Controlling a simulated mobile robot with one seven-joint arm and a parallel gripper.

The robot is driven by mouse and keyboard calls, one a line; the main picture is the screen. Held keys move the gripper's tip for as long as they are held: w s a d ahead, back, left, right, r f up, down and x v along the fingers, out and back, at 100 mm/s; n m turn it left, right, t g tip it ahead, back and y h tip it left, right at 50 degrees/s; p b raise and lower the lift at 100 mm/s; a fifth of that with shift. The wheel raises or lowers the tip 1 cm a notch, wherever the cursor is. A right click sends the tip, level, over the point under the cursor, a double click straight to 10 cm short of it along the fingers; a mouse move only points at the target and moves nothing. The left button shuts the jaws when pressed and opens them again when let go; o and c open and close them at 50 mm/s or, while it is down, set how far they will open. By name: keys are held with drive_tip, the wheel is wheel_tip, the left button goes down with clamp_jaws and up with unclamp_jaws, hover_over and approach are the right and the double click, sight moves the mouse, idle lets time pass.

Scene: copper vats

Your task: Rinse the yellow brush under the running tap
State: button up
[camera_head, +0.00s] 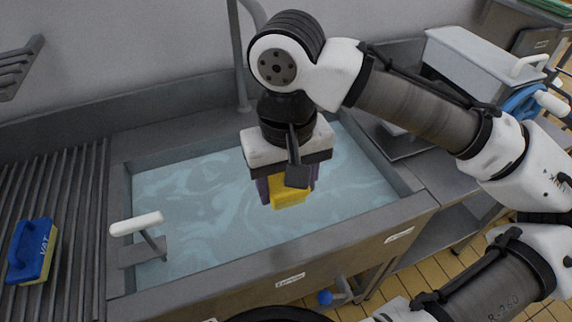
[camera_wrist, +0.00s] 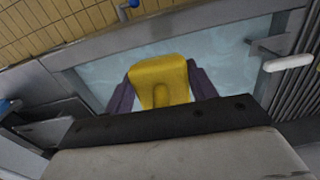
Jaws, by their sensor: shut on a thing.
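My gripper (camera_head: 287,187) is shut on the yellow brush (camera_head: 290,199) and holds it over the water-filled sink (camera_head: 125,190). The wrist view shows the yellow brush (camera_wrist: 160,80) between the two purple fingers of my gripper (camera_wrist: 162,88). Its bristles cannot be made out. A grey pipe (camera_head: 237,50) comes down the wall behind the sink, partly hidden by my arm. The tap's spout and any stream are hidden or cannot be made out. A white-handled lever (camera_head: 137,223) stands at the sink's front left.
A blue brush (camera_head: 32,250) with a yellowish underside lies on the ribbed drainboard (camera_head: 75,200) at left. A grey lidded box (camera_head: 480,62) and a coiled blue hose (camera_head: 522,102) are at right. A blue valve (camera_head: 326,297) sits below the sink's front.

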drive_tip(key=shift+w+f+b, duration=0.35)
drive_tip(key=shift+w+b, duration=0.3)
drive_tip(key=shift+w, duration=1)
drive_tip(key=shift+w+f+b, duration=0.35)
drive_tip(key=shift+w+b, duration=0.3)
drive_tip(key=shift+w, duration=0.95)
drive_tip(key=shift+w+f+b, duration=0.35)
drive_tip(key=shift+w+b, duration=0.3)
drive_tip(key=shift+w, duration=1)
drive_tip(key=shift+w+r+p, duration=0.1)
drive_tip(key=shift+w+p, duration=0.2)
drive_tip(key=shift+w, duration=0.1)
drive_tip(key=shift+w+d+f+p, duration=0.1)
drive_tip(key=shift+w+f+p, duration=0.1)
drive_tip(key=shift+w, duration=0.6)
drive_tip(key=shift+w+f+p, duration=0.2)
drive_tip(key=shift+w, duration=0.55)
drive_tip(key=shift+d, duration=0.15)
drive_tip(key=shift+d+p, duration=0.3)
drive_tip(key=shift+d, duration=0.15)
drive_tip(key=shift+a, duration=0.1)
drive_tip(key=shift+a+p, duration=0.3)
drive_tip(key=shift+a, duration=0.2)
